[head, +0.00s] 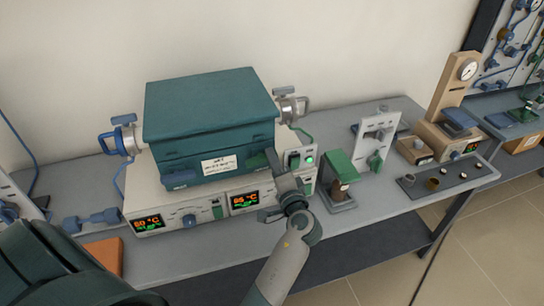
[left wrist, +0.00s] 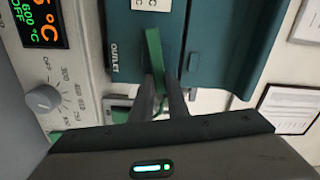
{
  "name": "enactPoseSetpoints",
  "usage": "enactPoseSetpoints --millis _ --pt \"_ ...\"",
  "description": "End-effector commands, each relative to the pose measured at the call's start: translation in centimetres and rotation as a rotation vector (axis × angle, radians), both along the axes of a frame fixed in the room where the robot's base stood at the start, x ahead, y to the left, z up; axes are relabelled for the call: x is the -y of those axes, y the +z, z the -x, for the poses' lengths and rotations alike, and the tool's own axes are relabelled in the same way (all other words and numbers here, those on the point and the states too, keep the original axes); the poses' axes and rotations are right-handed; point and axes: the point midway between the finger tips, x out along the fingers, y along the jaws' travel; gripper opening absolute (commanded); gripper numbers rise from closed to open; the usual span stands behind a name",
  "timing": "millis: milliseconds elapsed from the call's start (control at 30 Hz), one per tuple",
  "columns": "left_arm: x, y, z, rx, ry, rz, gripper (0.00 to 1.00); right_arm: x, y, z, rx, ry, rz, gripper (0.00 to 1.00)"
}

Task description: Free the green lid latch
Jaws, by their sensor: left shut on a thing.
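The teal furnace box (head: 215,125) stands on a white control base, its lid down. The green lid latch (head: 257,160) is at the right of its front face; in the left wrist view the latch (left wrist: 155,62) is a long green bar, tilted a little, beside the word OUTLET. My left gripper (head: 273,165) reaches up from below to the front right of the box. In the left wrist view its fingers (left wrist: 162,100) are shut on the latch's end. The fingers hide part of the latch. My right gripper is not in view.
The control base (head: 190,207) has two lit displays and a knob. A blue latch (head: 180,179) is at the box's front left. Metal fittings with handles (head: 122,135) flank the box. A green-topped stand (head: 339,175) is close right of my gripper.

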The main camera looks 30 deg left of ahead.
Motion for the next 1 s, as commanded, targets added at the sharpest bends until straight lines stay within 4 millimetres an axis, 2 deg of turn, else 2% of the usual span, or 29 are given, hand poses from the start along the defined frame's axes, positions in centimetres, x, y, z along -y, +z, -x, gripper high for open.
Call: enactPoseSetpoints --millis 400,900,933,1000 --pt "0.02 -0.33 -0.13 -0.158 -0.001 -0.141 0.00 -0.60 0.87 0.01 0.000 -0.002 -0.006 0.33" --pt "0.02 -0.44 -0.14 -0.174 -0.001 -0.155 0.00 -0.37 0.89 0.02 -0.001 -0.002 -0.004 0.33" --pt "0.02 -0.44 -0.14 -0.174 -0.001 -0.155 0.21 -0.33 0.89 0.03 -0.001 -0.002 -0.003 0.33" --pt "0.02 -0.47 -0.13 -0.174 -0.001 -0.154 0.33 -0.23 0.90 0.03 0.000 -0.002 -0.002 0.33"
